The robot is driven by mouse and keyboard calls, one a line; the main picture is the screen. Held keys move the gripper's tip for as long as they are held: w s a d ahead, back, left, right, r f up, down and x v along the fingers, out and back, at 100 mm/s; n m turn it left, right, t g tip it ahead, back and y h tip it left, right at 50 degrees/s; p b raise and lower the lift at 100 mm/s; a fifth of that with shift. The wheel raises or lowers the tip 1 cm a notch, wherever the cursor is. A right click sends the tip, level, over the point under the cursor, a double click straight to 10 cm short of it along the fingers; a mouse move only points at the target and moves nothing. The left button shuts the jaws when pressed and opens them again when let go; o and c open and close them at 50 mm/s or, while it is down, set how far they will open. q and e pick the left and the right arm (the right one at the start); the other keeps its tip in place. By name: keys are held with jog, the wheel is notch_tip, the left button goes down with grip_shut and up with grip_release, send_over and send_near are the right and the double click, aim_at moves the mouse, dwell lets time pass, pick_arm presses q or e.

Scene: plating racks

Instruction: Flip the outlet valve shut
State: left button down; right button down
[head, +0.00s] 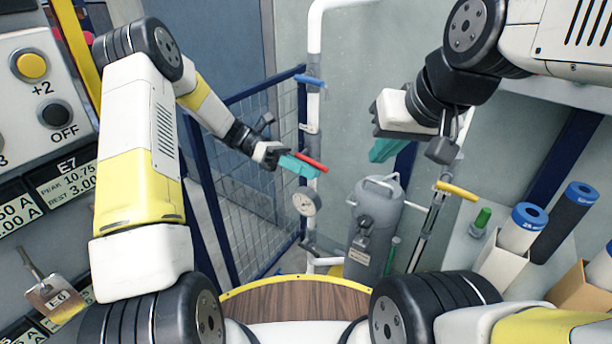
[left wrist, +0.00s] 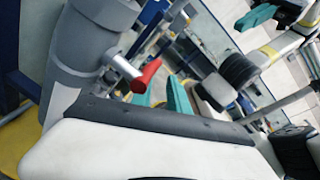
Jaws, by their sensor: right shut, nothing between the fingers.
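A red valve handle (head: 313,162) sits on the white vertical pipe behind my left gripper's fingers. It slants down to the right across the pipe. In the left wrist view the red handle (left wrist: 146,76) sticks out on a metal stem from a grey fitting (left wrist: 90,45). My left gripper (head: 298,166) has teal fingers right beside the red handle; whether they touch is unclear, and so is the gap between them. My right gripper (head: 384,149) is shut and empty, right of the pipe. No readable label shows which handle is the outlet's.
A blue handle (head: 310,80) is higher on the same pipe, and a round gauge (head: 306,202) is below. A grey tank (head: 375,222) stands right of the pipe. A yellow handle (head: 456,190) is on another pipe further right. A blue-framed mesh panel (head: 245,150) stands behind my left forearm.

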pick_arm(q)
jog(key=s+r, duration=0.4)
jog(key=s, duration=1.1)
jog(key=shift+a, duration=0.2)
jog(key=s+a+r+m+t+y, duration=0.2)
jog(key=a+r+m+t+y, duration=0.9)
jog(key=a+m+t, duration=0.3)
jog(key=a+r+m, duration=0.1)
jog(key=a+m, duration=0.1)
jog(key=m, duration=0.2)
jog(key=shift+s+a+r, duration=0.25)
jog(key=shift+s+r, duration=0.05)
jog(key=shift+s, duration=0.05)
